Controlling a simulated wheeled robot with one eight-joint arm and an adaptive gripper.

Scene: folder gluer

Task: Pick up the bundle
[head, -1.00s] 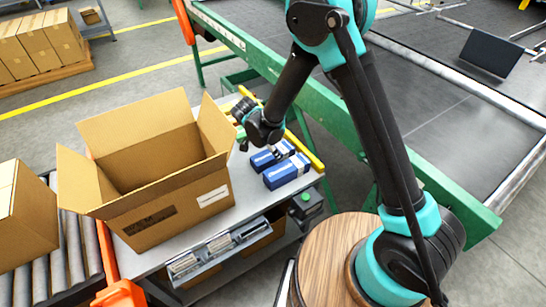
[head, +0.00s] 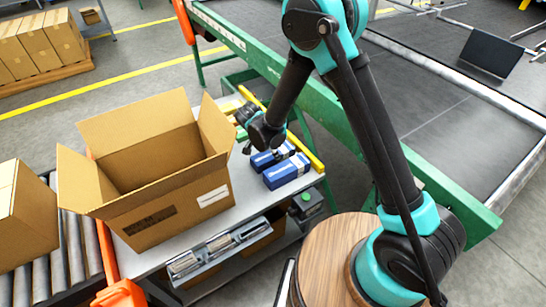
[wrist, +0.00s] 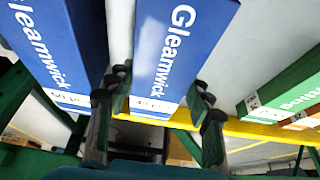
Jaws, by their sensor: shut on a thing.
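Two blue Gleamwick bundles lie side by side on the grey packing table. My gripper (head: 280,150) reaches down at the rear one (head: 262,160). In the wrist view, my gripper's fingers (wrist: 160,92) are on either side of this blue bundle (wrist: 178,45), shut on its near end. The other blue bundle (head: 287,171) is just beside it, to the left in the wrist view (wrist: 58,42). The held bundle's underside is hidden, and I see no clear gap that shows it lifted.
A green bundle (wrist: 285,85) lies to the right in the wrist view. A yellow strip (head: 308,150) edges the table (head: 220,222). A large open carton (head: 175,195) stands on the table's left, beside a roller conveyor (head: 62,255). A green-framed belt conveyor (head: 270,65) runs behind.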

